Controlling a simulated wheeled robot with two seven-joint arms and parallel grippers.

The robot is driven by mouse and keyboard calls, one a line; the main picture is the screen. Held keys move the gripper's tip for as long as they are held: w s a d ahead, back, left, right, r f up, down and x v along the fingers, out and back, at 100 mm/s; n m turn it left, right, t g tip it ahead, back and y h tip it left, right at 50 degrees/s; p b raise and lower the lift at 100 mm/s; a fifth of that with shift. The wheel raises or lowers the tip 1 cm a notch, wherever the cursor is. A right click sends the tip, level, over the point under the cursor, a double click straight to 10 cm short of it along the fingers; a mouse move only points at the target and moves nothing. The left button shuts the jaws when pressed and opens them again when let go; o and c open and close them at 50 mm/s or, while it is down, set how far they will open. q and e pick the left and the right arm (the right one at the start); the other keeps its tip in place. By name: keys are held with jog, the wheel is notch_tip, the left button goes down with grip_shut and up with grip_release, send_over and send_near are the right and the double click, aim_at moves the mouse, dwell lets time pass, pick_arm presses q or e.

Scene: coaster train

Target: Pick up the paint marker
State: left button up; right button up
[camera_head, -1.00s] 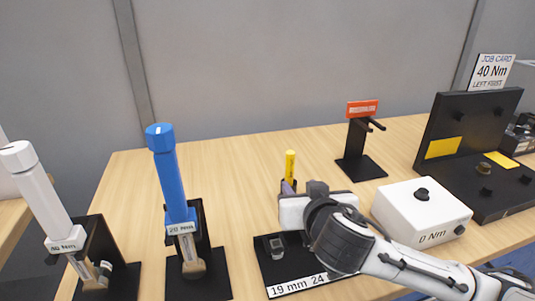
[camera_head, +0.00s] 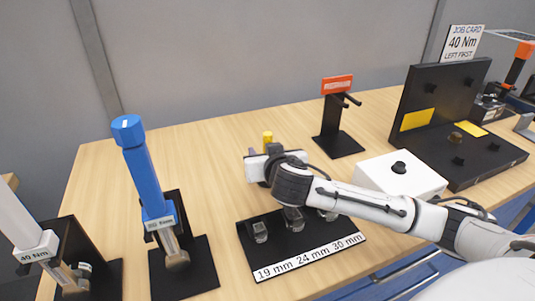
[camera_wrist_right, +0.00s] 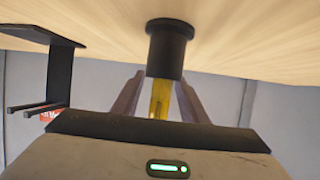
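The yellow paint marker (camera_head: 267,138) stands on the table, its lower part hidden behind my right gripper in the head view. In the right wrist view, which sees the table at the top, the marker (camera_wrist_right: 160,99) sticks out of a round black holder (camera_wrist_right: 168,52). My right gripper (camera_wrist_right: 158,92) is open, with one finger on each side of the marker and small gaps visible. In the head view the right gripper (camera_head: 253,152) is at the marker, its fingers mostly hidden. My left gripper is not in view.
A black socket tray (camera_head: 300,258) lies in front of my right arm. A white box (camera_head: 400,176) and black stand (camera_head: 338,143) are to the right. The blue 20 Nm wrench (camera_head: 143,178) and white 40 Nm wrench (camera_head: 20,222) stand left. Table between wrench and marker is clear.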

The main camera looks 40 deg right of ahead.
aim_at(268, 138)
jog(key=shift+w, duration=0.1)
grip_shut()
notch_tip(268, 138, up, 10)
dwell(0.6)
jog(key=c, duration=0.9)
grip_release()
jog(key=shift+c, duration=0.2)
grip_shut()
